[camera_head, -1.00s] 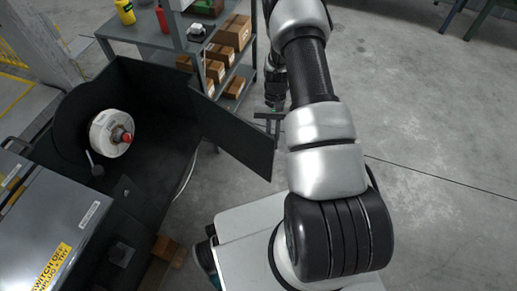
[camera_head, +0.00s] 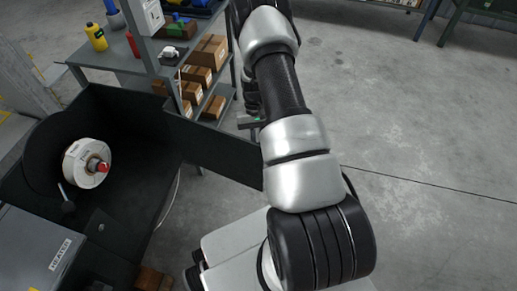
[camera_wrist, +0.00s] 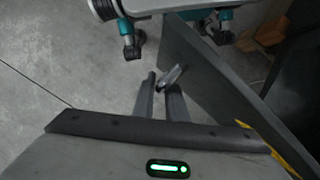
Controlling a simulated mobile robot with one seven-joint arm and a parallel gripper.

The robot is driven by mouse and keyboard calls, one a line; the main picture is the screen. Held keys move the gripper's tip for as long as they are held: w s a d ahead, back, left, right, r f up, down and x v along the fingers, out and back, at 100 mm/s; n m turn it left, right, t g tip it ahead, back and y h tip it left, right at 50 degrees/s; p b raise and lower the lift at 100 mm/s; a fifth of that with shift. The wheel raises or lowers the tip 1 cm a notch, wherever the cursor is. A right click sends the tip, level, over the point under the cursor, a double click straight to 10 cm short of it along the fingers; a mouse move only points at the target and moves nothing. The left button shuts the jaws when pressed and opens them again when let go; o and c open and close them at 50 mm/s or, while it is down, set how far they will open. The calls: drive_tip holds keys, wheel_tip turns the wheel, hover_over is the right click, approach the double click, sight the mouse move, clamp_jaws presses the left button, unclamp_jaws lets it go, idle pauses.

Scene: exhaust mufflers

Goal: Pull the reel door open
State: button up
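The reel door (camera_head: 215,152) is a dark flat panel. It stands swung out from the dark reel housing (camera_head: 120,125), which is open and shows a white reel (camera_head: 87,163) with a red hub. In the wrist view the door (camera_wrist: 205,75) runs diagonally at right, with a small grey handle (camera_wrist: 174,75) on its face. My gripper (camera_wrist: 160,79) has its two fingers apart, and the right fingertip is beside or against the handle. I cannot tell whether they touch. In the head view my gripper (camera_head: 250,122) is small and partly hidden by my arm, just beyond the door.
A grey shelf (camera_head: 118,62) with cardboard boxes (camera_head: 208,50) stands behind the door, close to my arm. A grey heater cabinet (camera_head: 35,245) is at lower left. Open concrete floor (camera_head: 430,130) lies to the right.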

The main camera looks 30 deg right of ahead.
drive_tip(key=shift+o, duration=0.4)
drive_tip(key=p+v, duration=0.3)
drive_tip(key=v, duration=1.4)
drive_tip(key=shift+r, duration=0.25)
